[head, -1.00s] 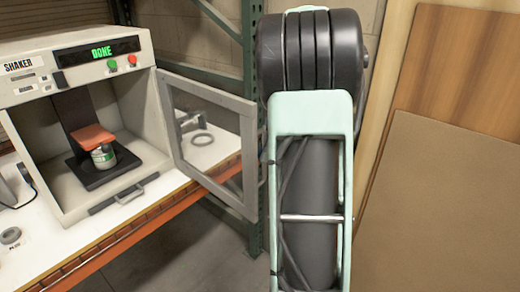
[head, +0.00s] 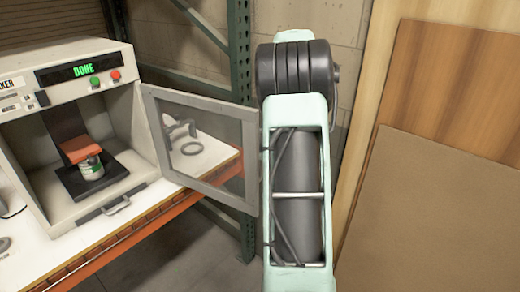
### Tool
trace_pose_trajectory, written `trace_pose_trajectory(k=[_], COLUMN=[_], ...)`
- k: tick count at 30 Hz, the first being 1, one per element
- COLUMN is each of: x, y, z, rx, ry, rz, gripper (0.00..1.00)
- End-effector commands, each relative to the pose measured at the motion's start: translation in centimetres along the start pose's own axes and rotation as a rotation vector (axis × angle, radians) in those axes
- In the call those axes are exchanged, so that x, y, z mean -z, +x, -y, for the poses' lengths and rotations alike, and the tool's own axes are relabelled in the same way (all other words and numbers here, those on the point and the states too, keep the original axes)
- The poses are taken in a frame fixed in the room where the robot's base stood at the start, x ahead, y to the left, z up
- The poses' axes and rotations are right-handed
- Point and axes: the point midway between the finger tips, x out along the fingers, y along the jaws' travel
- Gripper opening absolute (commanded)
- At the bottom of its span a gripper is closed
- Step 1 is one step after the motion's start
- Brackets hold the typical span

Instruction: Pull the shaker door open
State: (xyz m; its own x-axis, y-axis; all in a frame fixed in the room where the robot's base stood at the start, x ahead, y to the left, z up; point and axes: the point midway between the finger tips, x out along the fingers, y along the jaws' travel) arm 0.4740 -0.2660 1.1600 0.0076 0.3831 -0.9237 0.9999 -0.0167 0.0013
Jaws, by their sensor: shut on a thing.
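The shaker (head: 62,72) is a light grey cabinet on the bench at left, its display reading DONE. Its door (head: 200,192), a grey frame around a clear pane, is hinged at the cabinet's right side and stands swung out wide to the right. The door's free edge reaches my arm, which stands upright right of it. Inside the open chamber, a small can (head: 91,168) sits on a black plate under an orange pad (head: 81,149).
The white bench top (head: 100,232) has an orange front beam (head: 118,245). A green rack post (head: 240,60) stands behind. Wooden boards (head: 450,190) lean at right. Floor shows below the bench.

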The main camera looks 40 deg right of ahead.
Motion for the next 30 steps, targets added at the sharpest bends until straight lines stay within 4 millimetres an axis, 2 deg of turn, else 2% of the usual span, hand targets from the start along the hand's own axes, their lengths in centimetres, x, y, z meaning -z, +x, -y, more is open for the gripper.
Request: trace_pose_trajectory(k=[17,18,22,30], x=[-0.12,-0.12,-0.14,-0.2], y=[-0.14,-0.14,-0.12,-0.16], z=[-0.37,-0.36,-0.33,-0.26], rx=[-0.005,-0.005,-0.004,-0.003], ry=[-0.001,-0.001,0.0,0.001], rz=[0.0,0.0,0.0,0.0], gripper=[0.0,0.12,0.26,0.26])
